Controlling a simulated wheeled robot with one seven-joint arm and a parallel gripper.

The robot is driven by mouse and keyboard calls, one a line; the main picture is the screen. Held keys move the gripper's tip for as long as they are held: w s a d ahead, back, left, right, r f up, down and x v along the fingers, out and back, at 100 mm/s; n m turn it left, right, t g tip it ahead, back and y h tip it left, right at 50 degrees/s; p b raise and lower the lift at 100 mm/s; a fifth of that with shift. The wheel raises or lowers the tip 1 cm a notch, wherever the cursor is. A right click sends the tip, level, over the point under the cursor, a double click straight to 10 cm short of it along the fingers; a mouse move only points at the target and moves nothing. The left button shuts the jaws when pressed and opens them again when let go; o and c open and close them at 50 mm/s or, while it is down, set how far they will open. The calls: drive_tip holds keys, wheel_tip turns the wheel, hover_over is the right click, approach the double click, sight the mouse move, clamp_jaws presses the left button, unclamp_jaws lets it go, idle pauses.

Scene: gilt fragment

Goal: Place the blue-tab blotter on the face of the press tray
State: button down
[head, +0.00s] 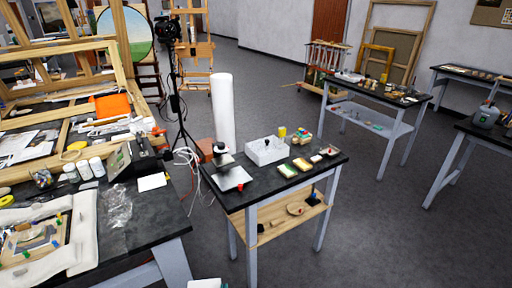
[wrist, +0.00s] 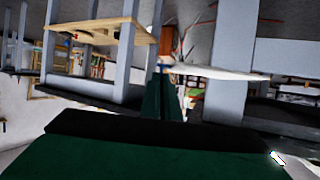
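In the wrist view a thin white sheet, which looks like the blotter (wrist: 225,73), juts right from my gripper (wrist: 163,70). A small blue patch shows where the dark green fingers meet it. The fingers are close together and look shut on that blue tab. In the head view my gripper does not show clearly. A white patch at the bottom edge may be the same blotter (head: 205,284). A pale flat plate with a dark press-like fixture, probably the press tray (head: 232,180), lies on the left part of the small black-topped table (head: 265,206).
The left workbench (head: 150,222) is crowded. Grey floor (head: 400,235) is clear at right.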

drive_tip(key=s+d+f+m+h, duration=0.1)
drive_tip(key=s+d+f, duration=0.4)
drive_tip(key=d+f, duration=0.3)
drive_tip(key=d, duration=0.3)
drive_tip(key=shift+s+d+m+h, duration=0.2)
drive_tip(key=shift+m+h, duration=0.1)
drive_tip(key=shift+h, duration=0.1)
drive_tip(key=shift+f, duration=0.1)
